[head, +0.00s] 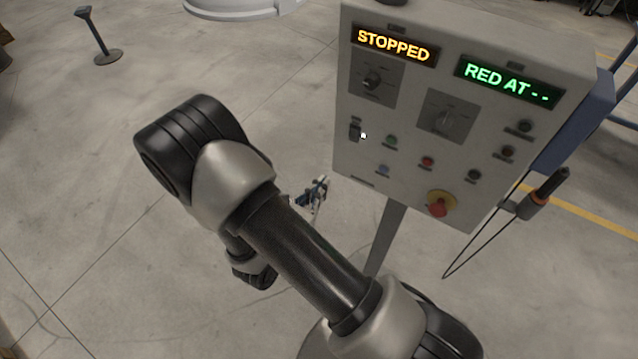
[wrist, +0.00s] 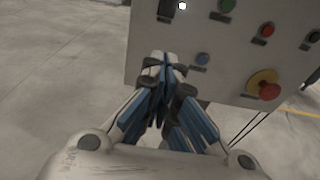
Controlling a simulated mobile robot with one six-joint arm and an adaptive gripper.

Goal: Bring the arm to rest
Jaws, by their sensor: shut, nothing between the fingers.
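My gripper (wrist: 165,65) is shut and empty in the wrist view, its blue-sided fingers together in front of the lower left part of the control panel (wrist: 145,60). In the head view my gripper (head: 322,182) shows small beyond my arm, partly hidden by it, near the lower left corner of the control panel (head: 405,175). I cannot tell from these views whether the fingertips touch the panel. The panel's amber display (head: 393,45) reads STOPPED, and its green display (head: 507,82) reads "RED AT --".
The panel stands on a grey post (head: 385,238) and carries knobs, several small buttons and a red emergency button (head: 439,204). A corded handset (head: 543,194) hangs at its right. A dark post (head: 95,35) stands at the far left. The floor on the left is open.

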